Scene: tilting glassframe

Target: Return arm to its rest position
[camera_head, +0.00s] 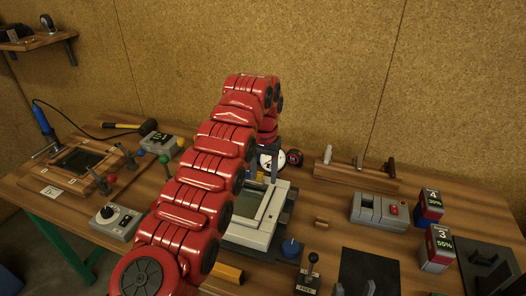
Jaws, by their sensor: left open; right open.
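One red arm of mine rises from the lower left and reaches across the middle of the bench. Its wrist bends down at the far end, and the arm covers much of my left gripper (267,172). The gripper is open, with its dark fingers pointing down near the far edge of the pale glass-frame device (255,218). I cannot tell whether they touch it. The device has a greenish pane and a dark base, and its left part is hidden by the arm. My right gripper is not in view.
A wooden fixture (72,160), a hammer (131,126) and a dial box (112,220) lie on the left. On the right are a wooden rack (357,177), a grey switch box (380,211), numbered blocks (437,247) and a small lever (309,272). A corkboard wall stands behind.

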